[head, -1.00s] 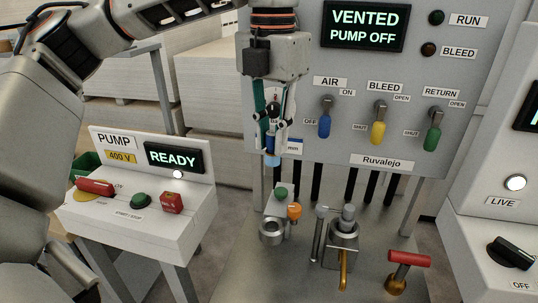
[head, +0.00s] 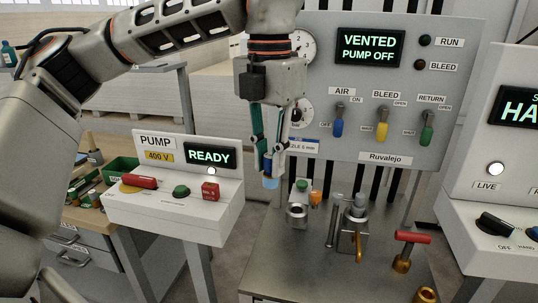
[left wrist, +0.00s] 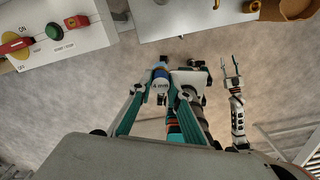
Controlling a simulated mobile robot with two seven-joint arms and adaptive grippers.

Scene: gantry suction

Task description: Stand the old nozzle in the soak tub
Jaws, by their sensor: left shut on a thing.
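My left gripper (head: 268,150) is shut on the old nozzle (head: 270,181), which has a dark blue body and a pale blue lower end. The nozzle hangs upright in the air, left of the fixtures under the control panel. In the left wrist view it shows between the fingers as a blue piece (left wrist: 160,84) with a white band seemingly marked 4 mm. My right gripper (left wrist: 231,68) shows only in the left wrist view, with its two teal fingers apart and nothing between them. I cannot make out the soak tub in either view.
The pump box (head: 175,212) with red and green controls stands left of the nozzle. The control panel (head: 380,140) stands behind, reading VENTED, PUMP OFF. A holder (head: 297,214) and other fittings rise from the metal bench. A drawer bench (head: 85,240) with green bins is far left.

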